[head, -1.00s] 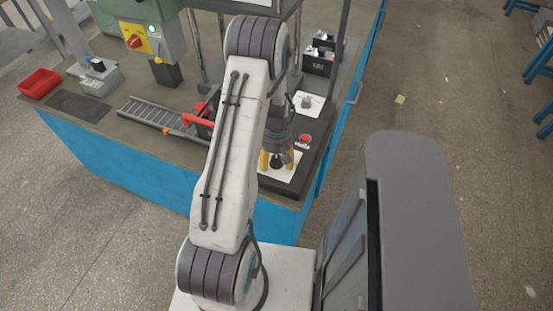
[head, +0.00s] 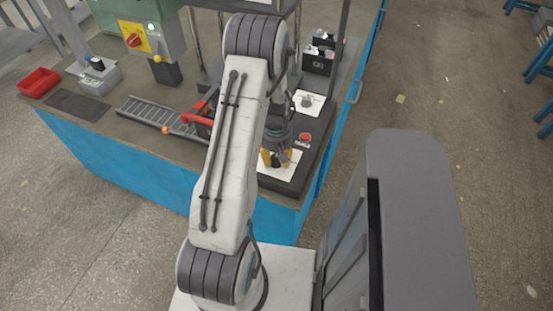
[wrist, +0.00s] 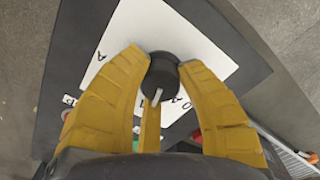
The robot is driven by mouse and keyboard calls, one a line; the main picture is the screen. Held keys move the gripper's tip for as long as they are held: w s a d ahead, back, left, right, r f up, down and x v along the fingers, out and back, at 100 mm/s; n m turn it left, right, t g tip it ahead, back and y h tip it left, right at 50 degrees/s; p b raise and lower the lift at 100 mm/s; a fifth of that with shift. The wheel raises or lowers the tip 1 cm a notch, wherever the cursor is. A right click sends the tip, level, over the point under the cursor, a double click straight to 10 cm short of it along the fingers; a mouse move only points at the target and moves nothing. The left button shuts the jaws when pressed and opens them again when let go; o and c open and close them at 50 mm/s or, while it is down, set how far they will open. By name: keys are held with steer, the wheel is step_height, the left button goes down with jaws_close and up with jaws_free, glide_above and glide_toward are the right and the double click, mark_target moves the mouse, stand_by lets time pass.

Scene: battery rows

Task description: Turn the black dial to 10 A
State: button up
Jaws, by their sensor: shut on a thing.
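The black dial (wrist: 162,70) sits on a white plate (wrist: 180,28) with black lettering, in the wrist view. A white pointer mark shows on the dial's side toward the bottom of the picture. Letters "A" and part of a "0" show on the plate, but other markings are hidden behind my fingers, so I cannot read the setting. My gripper (wrist: 160,62) is shut on the dial, with yellow fingers around it. In the head view my gripper (head: 277,157) is low over the white plate (head: 285,171) at the bench's near corner, and the dial is hidden.
A red button (head: 304,138) stands close to the right of my gripper. A second white plate with a grey knob (head: 307,101) lies behind it. Black batteries (head: 319,60) stand farther back. A roller track (head: 152,113) and red tray (head: 39,83) are to the left.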

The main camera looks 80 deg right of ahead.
mark_target(276, 157)
steer(key=m+b, duration=0.1)
steer(key=m, duration=0.1)
steer(key=m+b, duration=0.1)
steer(key=shift+f+m+b, duration=0.2)
steer(key=shift+m+b, duration=0.2)
steer(key=shift+r+m+b, duration=0.1)
steer(key=shift+m+b, duration=0.85)
steer(key=shift+m, duration=0.95)
steer(key=o, duration=1.2)
steer(key=shift+r, duration=0.15)
step_height(276, 157, up, 12)
